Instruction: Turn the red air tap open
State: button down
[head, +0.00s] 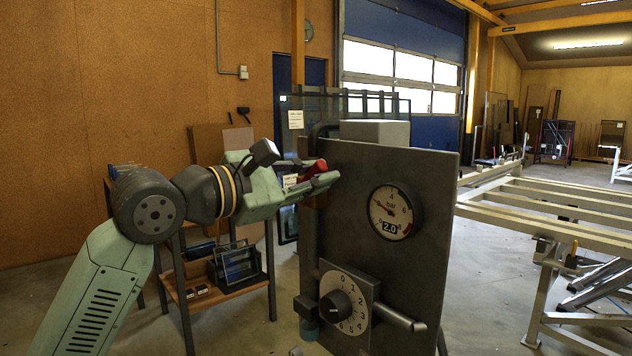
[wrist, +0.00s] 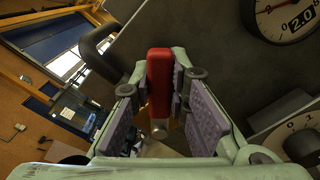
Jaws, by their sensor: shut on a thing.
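The red air tap (head: 314,170) is at the upper left of the dark panel (head: 425,258). In the wrist view its red handle (wrist: 159,75) stands upright between my two fingers, with a round metal end below it. My gripper (head: 312,185) reaches it from the left in the head view. In the wrist view my gripper (wrist: 160,90) is shut on the handle, with a purple-padded finger on each side. The fingers hide part of the tap in the head view. The pressure gauge (head: 390,212) on the panel shows 2.0 on its display.
A numbered dial with a black knob (head: 336,305) is low on the panel, beside a grey lever (head: 400,318). A dark pipe (head: 308,235) runs down the panel's left edge. A wooden shelf (head: 222,294) stands behind my arm. A pale frame table (head: 560,198) is to the right.

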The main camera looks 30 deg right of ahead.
dwell(0.3)
jog(key=c, duration=1.5)
grip_release()
jog(key=shift+a, duration=0.1)
jog(key=a, duration=0.4)
jog(key=s+a, duration=0.1)
jog(key=a, duration=0.6)
jog(key=shift+s+a, duration=0.3)
jog(key=shift+a, duration=0.05)
jog(key=shift+c, duration=0.2)
